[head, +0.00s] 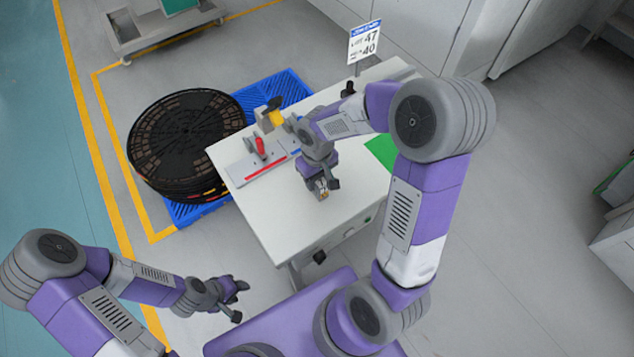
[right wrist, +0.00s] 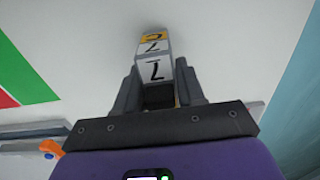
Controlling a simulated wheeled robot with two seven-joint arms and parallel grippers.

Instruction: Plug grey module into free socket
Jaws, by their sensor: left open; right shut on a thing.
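My right gripper (head: 324,192) is over the white table, towards its front. In the right wrist view the gripper (right wrist: 157,82) is shut on a small module (right wrist: 154,66), its fingers on either side. The module shows pale faces with black marks and a yellow band; its lower part is dark between the fingers. I cannot tell how far it is above the table. No socket can be made out for certain. My left gripper (head: 236,300) is open and empty, off the table at the lower left.
The white table (head: 290,232) carries a grey fixture plate with a red strip (head: 266,167), a red handle (head: 260,147) and a yellow part (head: 277,118). A green patch (head: 381,150) lies at its right. Black reels (head: 185,140) on a blue pallet (head: 199,213) stand left.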

